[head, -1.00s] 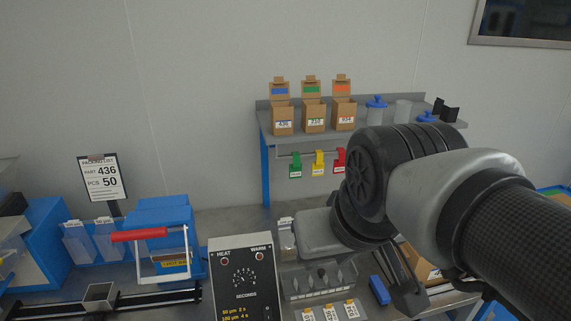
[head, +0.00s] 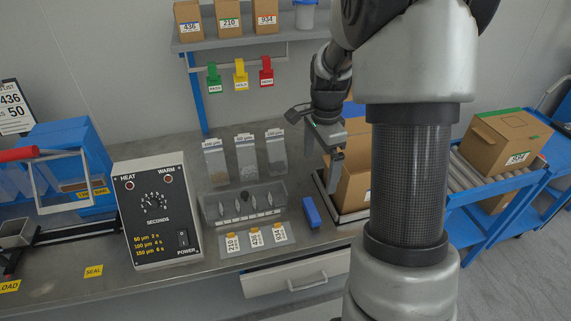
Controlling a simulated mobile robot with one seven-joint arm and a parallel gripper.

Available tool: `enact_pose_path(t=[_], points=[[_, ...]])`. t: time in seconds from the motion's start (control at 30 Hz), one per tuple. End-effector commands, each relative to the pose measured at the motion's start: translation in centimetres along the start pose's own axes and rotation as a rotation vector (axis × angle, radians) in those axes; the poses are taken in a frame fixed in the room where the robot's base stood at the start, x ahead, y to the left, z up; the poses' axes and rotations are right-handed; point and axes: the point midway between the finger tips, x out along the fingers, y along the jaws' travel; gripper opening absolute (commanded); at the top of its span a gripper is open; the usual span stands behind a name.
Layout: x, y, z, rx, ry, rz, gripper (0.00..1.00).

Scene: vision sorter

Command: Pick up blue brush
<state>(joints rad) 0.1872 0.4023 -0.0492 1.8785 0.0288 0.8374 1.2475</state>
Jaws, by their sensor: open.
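A small blue oblong item (head: 312,212) lies on the grey workbench, right of the tags and left of the open carton; it is the likeliest blue brush, but I make out no bristles. My gripper (head: 332,172) points down above and behind it, beside the open carton's left edge. The gripper is open, apart from the blue item, and I see nothing between its fingers.
The open carton (head: 354,185) stands on a dark tray, partly hidden by my arm. A slotted grey holder (head: 243,203), clear bags (head: 245,157) and a heat sealer box (head: 158,215) are to the left. A shelf (head: 230,38) spans the back.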

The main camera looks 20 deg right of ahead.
Motion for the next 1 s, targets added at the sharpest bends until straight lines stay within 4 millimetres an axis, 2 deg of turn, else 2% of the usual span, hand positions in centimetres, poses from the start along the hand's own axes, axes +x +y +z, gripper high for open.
enact_pose_path(t=[0.03, 0.27, 0.6, 0.7, 0.93, 1.0], points=[[1.4, -0.2, -0.3, 0.033, -0.003, 0.013, 1.0], [4.8, -0.3, -0.7, 0.08, -0.006, 0.028, 1.0], [12.1, -0.1, -0.6, 0.077, -0.005, 0.027, 1.0], [13.5, -0.2, -0.6, 0.078, -0.005, 0.026, 1.0], [15.0, -0.3, -0.6, 0.076, -0.005, 0.024, 1.0], [15.9, -0.4, -0.6, 0.076, -0.006, 0.027, 1.0]])
